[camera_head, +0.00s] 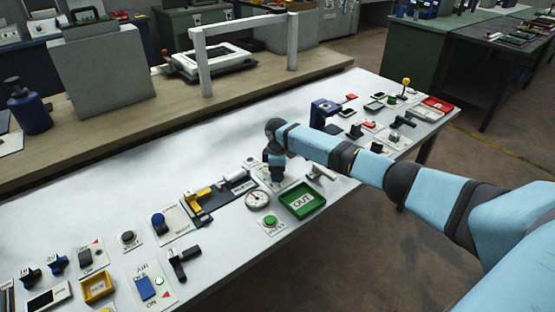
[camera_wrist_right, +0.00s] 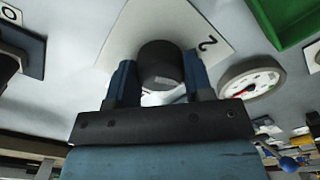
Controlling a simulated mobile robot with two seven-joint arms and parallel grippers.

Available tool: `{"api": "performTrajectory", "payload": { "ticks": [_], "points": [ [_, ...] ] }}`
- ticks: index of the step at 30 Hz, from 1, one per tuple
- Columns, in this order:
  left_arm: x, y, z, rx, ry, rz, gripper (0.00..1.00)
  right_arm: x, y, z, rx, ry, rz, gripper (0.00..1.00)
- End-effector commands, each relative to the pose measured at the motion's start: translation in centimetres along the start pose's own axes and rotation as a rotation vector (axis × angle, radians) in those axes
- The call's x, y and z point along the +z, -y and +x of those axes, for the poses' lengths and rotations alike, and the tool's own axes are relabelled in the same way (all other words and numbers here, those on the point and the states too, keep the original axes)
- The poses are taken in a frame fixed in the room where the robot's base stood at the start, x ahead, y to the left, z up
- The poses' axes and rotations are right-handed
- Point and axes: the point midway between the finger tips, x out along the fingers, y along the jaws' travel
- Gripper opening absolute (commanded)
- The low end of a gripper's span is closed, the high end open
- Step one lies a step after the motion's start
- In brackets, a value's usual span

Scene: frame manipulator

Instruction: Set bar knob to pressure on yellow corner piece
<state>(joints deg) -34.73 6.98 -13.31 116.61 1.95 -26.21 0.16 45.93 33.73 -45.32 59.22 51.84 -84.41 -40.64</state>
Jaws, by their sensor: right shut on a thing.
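My right gripper (camera_head: 276,174) is down at a white plate (camera_head: 288,185) on the white table, right of the middle in the head view. In the right wrist view the gripper (camera_wrist_right: 158,82) is shut on a dark round knob (camera_wrist_right: 160,62), one finger on each side. The white plate (camera_wrist_right: 195,28) under the knob shows a "2"; its other markings are hidden or out of view. A yellow piece (camera_head: 197,197) sits on a dark fixture (camera_head: 212,207) to the left; any pressure reading on it is too small to tell. My left gripper is not in view.
A round white gauge (camera_head: 258,200) stands close by the plate, also in the right wrist view (camera_wrist_right: 250,82). A green OUT tray (camera_head: 302,200) and a green button (camera_head: 270,220) are nearer the front edge. Several other switches and knobs crowd both sides.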

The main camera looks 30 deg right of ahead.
Motion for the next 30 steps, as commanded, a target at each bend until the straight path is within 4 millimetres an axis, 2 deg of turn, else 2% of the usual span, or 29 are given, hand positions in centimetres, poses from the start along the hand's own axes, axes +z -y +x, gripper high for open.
{"api": "performTrajectory", "payload": {
  "ticks": [1, 12, 15, 21, 30],
  "points": [
    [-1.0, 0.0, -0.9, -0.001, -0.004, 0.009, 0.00, -0.1, 0.2, -0.6, -0.006, 0.000, 0.043, 0.23],
    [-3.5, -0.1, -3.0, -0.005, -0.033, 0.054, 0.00, 0.0, 0.2, -0.3, -0.005, 0.002, 0.381, 0.23],
    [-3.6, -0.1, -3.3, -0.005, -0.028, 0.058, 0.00, 0.0, 0.2, -0.2, -0.004, 0.002, 0.458, 0.23],
    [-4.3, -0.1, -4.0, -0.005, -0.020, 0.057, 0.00, -0.1, 0.1, -0.1, -0.004, 0.001, 0.578, 0.23],
    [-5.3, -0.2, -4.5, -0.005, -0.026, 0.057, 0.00, -0.1, 0.1, 0.0, -0.002, 0.001, 0.669, 0.23]
  ]
}}
